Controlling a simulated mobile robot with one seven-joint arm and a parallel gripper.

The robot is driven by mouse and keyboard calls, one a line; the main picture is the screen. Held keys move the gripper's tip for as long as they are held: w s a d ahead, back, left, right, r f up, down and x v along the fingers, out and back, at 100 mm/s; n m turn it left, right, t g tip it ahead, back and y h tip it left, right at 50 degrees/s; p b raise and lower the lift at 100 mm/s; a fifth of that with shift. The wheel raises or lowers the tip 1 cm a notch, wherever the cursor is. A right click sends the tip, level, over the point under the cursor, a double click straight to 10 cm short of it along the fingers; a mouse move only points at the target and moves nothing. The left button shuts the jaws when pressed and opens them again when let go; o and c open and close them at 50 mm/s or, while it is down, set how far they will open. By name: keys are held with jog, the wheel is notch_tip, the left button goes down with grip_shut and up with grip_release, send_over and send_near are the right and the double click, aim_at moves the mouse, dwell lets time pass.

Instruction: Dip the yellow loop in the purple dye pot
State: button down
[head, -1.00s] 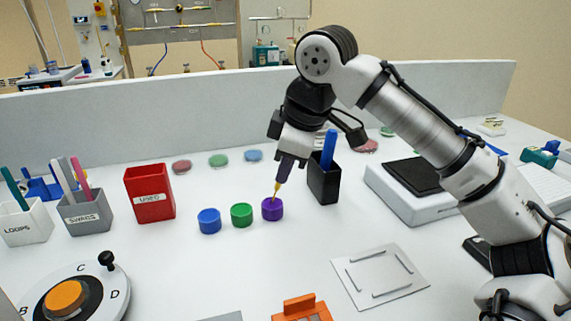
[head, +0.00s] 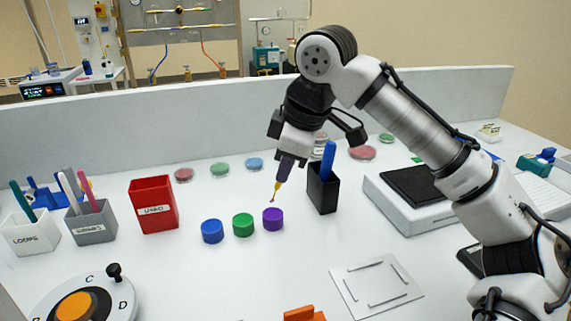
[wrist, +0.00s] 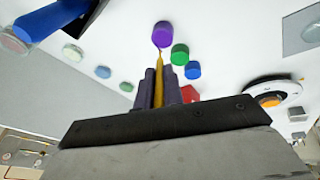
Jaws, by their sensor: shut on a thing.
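My gripper (head: 286,168) is shut on the yellow loop (head: 279,190) and points down, with the thin tip lowest. The tip is at the top edge of the purple dye pot (head: 272,219) in the head view, seemingly just above it. In the wrist view the yellow loop (wrist: 168,78) runs out from between my gripper's fingers (wrist: 159,90), and its end overlaps the near edge of the purple dye pot (wrist: 162,32). I cannot tell whether the tip touches the pot or carries dye.
The green pot (head: 243,225) and blue pot (head: 212,231) stand left of the purple one. A black holder (head: 323,193) with a blue pen is close on the right. The red bin (head: 154,208) and loops cup (head: 30,237) are at left.

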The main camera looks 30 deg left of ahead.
jog(key=shift+r+p, duration=1.85)
jog(key=shift+r, duration=0.2)
jog(key=shift+f, duration=0.1)
